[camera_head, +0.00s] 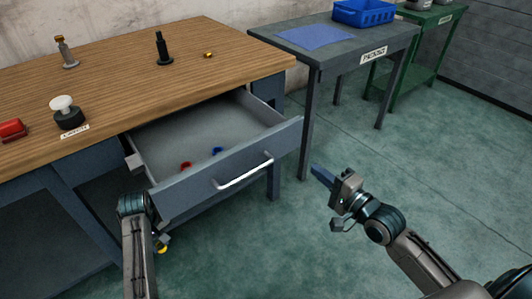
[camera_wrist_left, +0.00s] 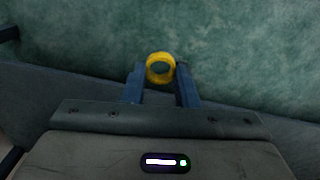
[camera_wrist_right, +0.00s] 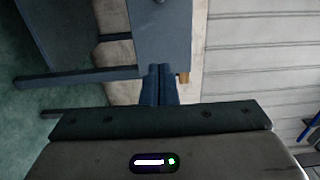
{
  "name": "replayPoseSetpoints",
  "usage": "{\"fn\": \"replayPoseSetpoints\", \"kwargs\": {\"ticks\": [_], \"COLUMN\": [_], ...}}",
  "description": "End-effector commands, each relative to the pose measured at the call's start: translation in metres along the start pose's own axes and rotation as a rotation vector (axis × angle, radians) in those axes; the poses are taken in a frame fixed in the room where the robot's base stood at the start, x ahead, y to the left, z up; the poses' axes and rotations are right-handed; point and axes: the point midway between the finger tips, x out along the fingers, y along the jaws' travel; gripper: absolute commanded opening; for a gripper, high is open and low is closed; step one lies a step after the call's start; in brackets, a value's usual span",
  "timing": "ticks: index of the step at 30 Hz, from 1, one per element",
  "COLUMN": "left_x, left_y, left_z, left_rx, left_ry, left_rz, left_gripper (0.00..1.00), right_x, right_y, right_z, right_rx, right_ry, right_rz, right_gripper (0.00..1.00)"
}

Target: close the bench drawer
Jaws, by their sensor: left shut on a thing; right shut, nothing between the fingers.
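The bench drawer (camera_head: 235,181) is pulled well out of the wooden-topped bench (camera_head: 110,80). Its front carries a pale bar handle (camera_head: 244,174). Inside lie a small red part (camera_head: 185,166) and a small blue part (camera_head: 217,151). My left gripper (camera_wrist_left: 160,78) is shut on a yellow ring (camera_wrist_left: 160,68), which also shows low in the head view (camera_head: 162,249), below and in front of the drawer's left end. My right gripper (camera_head: 320,174) is shut and empty, right of the drawer front and apart from it. Its closed fingers show in the right wrist view (camera_wrist_right: 160,85).
On the bench top stand a white-knobbed black part (camera_head: 67,112), a red part (camera_head: 12,129), a dark upright part (camera_head: 163,48) and a grey-and-brass part (camera_head: 66,52). A grey table (camera_head: 350,48) with a blue bin (camera_head: 364,12) stands behind.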

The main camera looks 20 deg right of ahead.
Motion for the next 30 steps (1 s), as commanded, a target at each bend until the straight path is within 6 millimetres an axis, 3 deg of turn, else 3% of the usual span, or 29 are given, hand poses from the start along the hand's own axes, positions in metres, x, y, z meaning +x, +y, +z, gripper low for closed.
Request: {"fn": "replayPoseSetpoints", "kwargs": {"ticks": [3,18,30], "left_x": [0.016,0.037,0.039], "left_y": [0.000,0.000,0.000], "left_z": [0.000,0.000,0.000], "left_rx": [0.000,0.000,0.000], "left_ry": [0.000,0.000,0.000], "left_rz": [0.000,0.000,0.000], "left_gripper": [0.06,0.06,0.06], "right_x": [0.019,0.093,0.108], "right_y": [0.003,0.001,0.000], "right_z": [0.000,0.000,0.000], "right_rx": [0.002,0.002,-0.001], "right_ry": [0.001,0.000,0.000], "right_rz": [-0.006,-0.003,0.001], "right_gripper": [0.00,0.00,0.00]}}
